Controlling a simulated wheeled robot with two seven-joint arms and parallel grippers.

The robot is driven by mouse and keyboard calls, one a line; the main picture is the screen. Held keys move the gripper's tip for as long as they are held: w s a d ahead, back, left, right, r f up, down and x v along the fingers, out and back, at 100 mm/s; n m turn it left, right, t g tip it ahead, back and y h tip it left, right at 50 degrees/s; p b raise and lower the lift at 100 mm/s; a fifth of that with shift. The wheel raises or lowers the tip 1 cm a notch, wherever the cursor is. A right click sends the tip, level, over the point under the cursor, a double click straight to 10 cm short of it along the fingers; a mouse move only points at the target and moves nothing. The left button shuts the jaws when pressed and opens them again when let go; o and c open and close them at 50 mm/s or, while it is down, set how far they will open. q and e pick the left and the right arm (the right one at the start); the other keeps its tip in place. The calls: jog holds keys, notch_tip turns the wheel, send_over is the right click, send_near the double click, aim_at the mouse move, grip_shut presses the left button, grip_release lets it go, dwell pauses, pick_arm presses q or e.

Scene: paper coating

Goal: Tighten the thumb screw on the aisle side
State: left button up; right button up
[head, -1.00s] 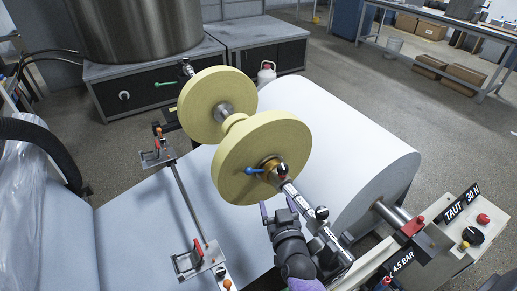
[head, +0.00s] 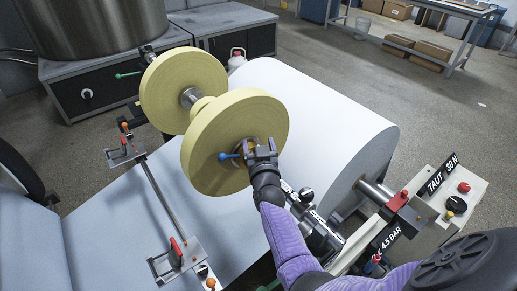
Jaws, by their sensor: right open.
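Two yellow tape rolls sit on one shaft, the near roll (head: 237,115) on the aisle side and the far roll (head: 172,85) behind it. A brass-coloured collar with a blue lever (head: 228,156) is at the near roll's hub. My right gripper (head: 261,150) is open at this collar, its fingers at the shaft in front of the hub. The small dark knob with a red mark at this spot is hidden by my gripper, so I cannot tell whether the fingers touch it. My left gripper is not in view.
A large white paper roll (head: 315,120) lies right of the shaft. A control box with a TAUT sign (head: 441,174) and a 4.5 BAR sign (head: 388,238) stands at lower right. A rail with a red-handled clamp (head: 176,252) runs at left. A steel drum (head: 85,20) stands behind.

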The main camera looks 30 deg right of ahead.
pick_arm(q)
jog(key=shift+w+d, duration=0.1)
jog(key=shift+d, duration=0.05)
pick_arm(e)
jog(key=shift+c, duration=1.8)
grip_shut()
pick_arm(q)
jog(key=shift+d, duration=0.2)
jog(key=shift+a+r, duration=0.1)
